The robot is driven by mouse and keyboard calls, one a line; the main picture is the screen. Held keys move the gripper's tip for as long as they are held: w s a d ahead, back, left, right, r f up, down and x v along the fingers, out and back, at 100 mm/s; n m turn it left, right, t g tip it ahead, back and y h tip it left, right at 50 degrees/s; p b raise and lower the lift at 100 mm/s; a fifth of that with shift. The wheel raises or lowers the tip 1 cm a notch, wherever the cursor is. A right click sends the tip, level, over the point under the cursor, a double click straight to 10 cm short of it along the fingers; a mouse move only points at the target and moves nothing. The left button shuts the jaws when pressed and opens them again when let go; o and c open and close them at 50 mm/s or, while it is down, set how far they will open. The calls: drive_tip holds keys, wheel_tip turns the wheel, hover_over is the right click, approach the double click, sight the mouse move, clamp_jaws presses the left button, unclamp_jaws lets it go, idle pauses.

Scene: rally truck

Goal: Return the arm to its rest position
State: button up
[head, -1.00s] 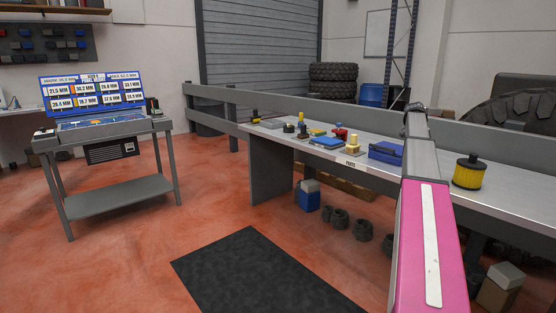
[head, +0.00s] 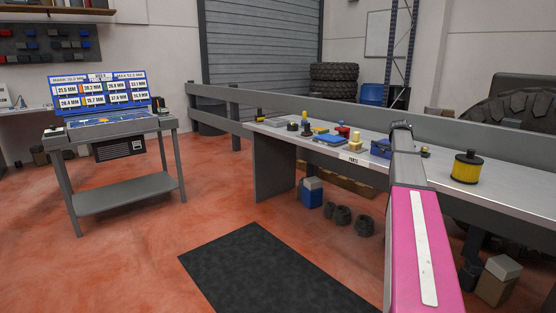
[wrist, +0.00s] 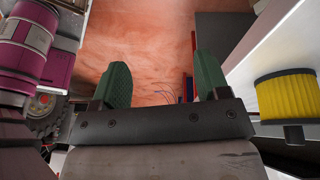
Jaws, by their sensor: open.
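My arm shows in the head view as a pink and grey link reaching from the bottom right up over the parts bench (head: 300,184). My gripper is hidden in the head view. In the wrist view my gripper (wrist: 160,85) shows two green fingers spread wide apart with nothing between them. Reddish floor (wrist: 155,45) lies beyond the fingertips. The bench's pale edge (wrist: 245,70) is to the right of the fingers in the wrist view.
A yellow filter (head: 467,168) stands on the bench right of my arm; it also shows in the wrist view (wrist: 287,95). A blue box (head: 381,148) sits just left of my arm. A grey cart (head: 122,186) stands at left. A black mat (head: 265,265) lies on open floor.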

drive_tip(key=s+a+f+n+t, duration=0.1)
drive_tip(key=s+a+f+n, duration=0.45)
drive_tip(key=a+f, duration=0.4)
drive_tip(key=s+a+f+n+t, duration=0.1)
drive_tip(key=s+a+f+n, duration=0.4)
drive_tip(key=a+f+n, duration=0.35)
drive_tip(key=s+a+f+n+y, duration=0.1)
drive_tip(key=s+a+f+n, duration=0.5)
drive_tip(key=s+a, duration=0.2)
drive_tip(key=s+a+f+n+t+y, duration=0.1)
drive_tip(key=s+a+f+n, duration=0.5)
drive_tip(key=s+a, duration=0.3)
drive_tip(key=shift+a+f+n, duration=0.25)
drive_tip(key=shift+a+n, duration=0.05)
drive_tip(key=shift+a, duration=0.25)
